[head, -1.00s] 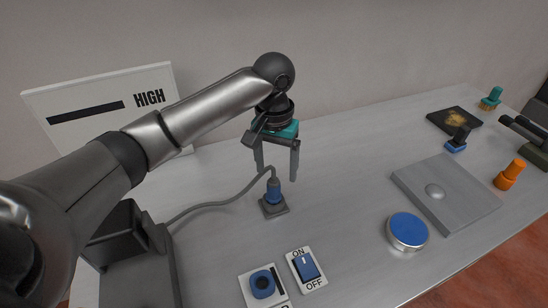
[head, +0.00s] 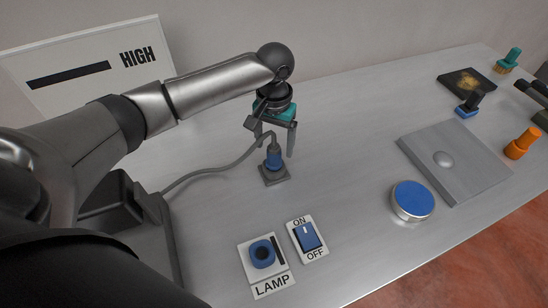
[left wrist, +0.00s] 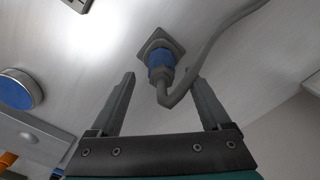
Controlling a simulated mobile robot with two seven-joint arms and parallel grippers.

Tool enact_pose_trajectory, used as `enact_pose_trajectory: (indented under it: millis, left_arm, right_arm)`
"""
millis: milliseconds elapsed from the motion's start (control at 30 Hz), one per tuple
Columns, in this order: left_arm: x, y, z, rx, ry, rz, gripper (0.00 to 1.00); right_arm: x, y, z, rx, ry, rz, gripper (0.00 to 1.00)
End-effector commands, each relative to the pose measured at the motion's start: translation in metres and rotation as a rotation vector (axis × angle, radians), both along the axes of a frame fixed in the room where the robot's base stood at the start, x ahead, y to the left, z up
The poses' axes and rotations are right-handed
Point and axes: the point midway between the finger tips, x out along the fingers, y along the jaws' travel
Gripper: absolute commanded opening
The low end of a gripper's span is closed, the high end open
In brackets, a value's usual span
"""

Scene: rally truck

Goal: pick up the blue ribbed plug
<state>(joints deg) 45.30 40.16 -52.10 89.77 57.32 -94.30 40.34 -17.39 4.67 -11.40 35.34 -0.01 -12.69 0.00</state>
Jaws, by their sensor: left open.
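The blue ribbed plug (head: 273,160) stands upright in a small grey square base (head: 274,176) on the table, with a grey cable (head: 215,172) leaving its top toward the left. My left gripper (head: 273,148) is open above and around the plug's upper end; in the head view its fingers hang just behind and beside it. In the left wrist view the plug (left wrist: 160,60) and its base lie beyond the two spread fingers (left wrist: 164,82), and the bent cable end lies between them. I cannot see contact. My right gripper is not in view.
A lamp knob panel (head: 263,256) and an on/off switch (head: 308,236) lie in front. A blue-topped round tin (head: 412,200) and a grey plate (head: 455,160) are at right, with an orange-handled object (head: 522,143) beyond. A HIGH board (head: 90,70) stands at back left.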

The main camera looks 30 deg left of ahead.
Motion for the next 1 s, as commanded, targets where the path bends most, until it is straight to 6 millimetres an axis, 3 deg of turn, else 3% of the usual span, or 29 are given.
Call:
enact_pose_trajectory:
  millis: [300, 600, 1000]
  left_arm:
    - [0.001, 0.002, -0.045, 0.002, 0.003, 0.0, 0.81]
    - [0.001, 0.002, -0.05, 0.001, 0.0, -0.001, 0.81]
    - [0.001, 0.002, -0.05, 0.001, 0.001, -0.001, 0.37]
  right_arm:
    - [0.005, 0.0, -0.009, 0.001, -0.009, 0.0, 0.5]
    - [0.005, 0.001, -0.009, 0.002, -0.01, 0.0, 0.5]
    - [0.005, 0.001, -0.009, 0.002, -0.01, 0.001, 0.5]
